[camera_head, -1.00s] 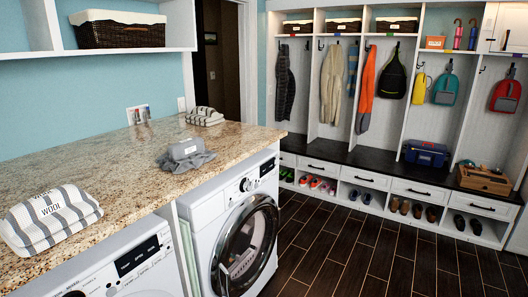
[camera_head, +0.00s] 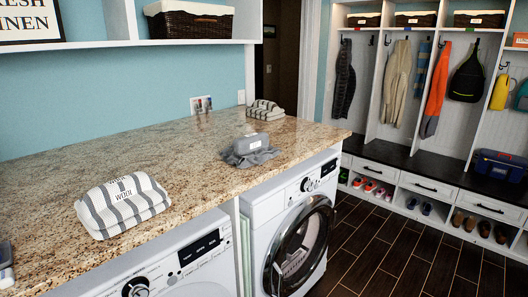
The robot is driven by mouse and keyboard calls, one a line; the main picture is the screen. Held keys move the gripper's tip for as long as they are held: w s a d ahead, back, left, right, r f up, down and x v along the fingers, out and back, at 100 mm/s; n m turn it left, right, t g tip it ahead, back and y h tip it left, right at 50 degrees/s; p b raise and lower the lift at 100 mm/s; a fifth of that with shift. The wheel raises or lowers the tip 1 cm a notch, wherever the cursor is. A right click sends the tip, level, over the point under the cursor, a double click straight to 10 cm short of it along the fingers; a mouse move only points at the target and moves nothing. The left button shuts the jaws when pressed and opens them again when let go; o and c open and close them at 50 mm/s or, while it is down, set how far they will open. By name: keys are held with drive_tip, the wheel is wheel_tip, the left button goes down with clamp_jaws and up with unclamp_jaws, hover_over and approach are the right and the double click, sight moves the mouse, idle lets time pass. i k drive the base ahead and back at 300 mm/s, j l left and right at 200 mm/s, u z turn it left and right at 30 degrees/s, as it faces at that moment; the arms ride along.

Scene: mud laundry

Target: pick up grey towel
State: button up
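A plain grey towel (camera_head: 262,157) lies crumpled on the granite counter (camera_head: 180,160), near its front edge above the right-hand washer. A lighter grey block-shaped bundle (camera_head: 246,143) rests on the towel; I cannot tell whether it is a folded part of the same cloth. My gripper is not in view, so its state and its distance from the towel do not show.
A grey-and-white striped folded towel (camera_head: 122,204) lies at the counter's left, and another striped one (camera_head: 264,110) at its far end. Two front-loading machines (camera_head: 293,235) stand below. A shelf (camera_head: 120,43) hangs above. The dark floor (camera_head: 385,245) at right is clear.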

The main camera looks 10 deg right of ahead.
sight(249, 150)
drive_tip(key=i+l+u, duration=0.6)
drive_tip(key=u, duration=0.15)
